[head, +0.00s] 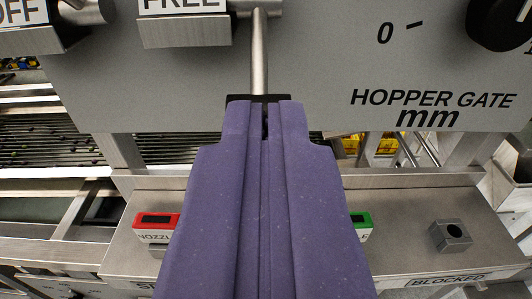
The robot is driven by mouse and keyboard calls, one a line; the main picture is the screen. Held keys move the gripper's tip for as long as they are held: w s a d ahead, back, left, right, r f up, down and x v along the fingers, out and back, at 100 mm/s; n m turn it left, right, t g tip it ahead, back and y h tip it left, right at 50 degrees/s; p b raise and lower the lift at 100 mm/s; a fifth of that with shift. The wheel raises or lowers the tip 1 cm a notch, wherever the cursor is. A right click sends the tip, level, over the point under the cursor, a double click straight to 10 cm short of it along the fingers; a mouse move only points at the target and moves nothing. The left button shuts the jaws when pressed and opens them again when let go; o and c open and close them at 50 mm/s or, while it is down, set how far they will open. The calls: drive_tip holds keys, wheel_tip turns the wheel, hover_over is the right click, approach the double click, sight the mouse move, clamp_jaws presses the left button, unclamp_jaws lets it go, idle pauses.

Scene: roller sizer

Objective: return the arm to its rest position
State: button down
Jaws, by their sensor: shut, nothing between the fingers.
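My gripper (265,108) fills the lower middle of the head view, with its purple body pointing up the picture. Its fingers are shut with nothing between them. The tip lies in front of the lower part of a metal lever (260,50) on the grey control panel (200,85). I cannot tell whether the tip touches the lever or only overlaps it in the picture.
The panel reads HOPPER GATE mm, with a black knob (497,22) at top right and a FREE plate (185,22) at top left. Below, a metal shelf (400,222) carries a red-topped block (156,220), a green-topped block (361,220) and a square socket (450,235). Rollers (40,140) lie at left.

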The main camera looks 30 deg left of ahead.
drive_tip(key=f+v, duration=0.1)
drive_tip(key=v, duration=0.6)
drive_tip(key=w+d+m+t+h+b, duration=0.35)
drive_tip(key=d+h+b, duration=0.45)
drive_tip(key=b, duration=0.9)
drive_tip(key=s+d+m+g+h+b, duration=0.1)
drive_tip(key=s+d+m+g+b, duration=0.1)
drive_tip(key=s+b, duration=0.9)
drive_tip(key=r+m+b, duration=0.1)
drive_tip(key=b, duration=0.4)
drive_tip(key=shift+s+h, duration=0.3)
drive_tip(key=shift+s, duration=0.1)
drive_tip(key=shift+f, duration=0.1)
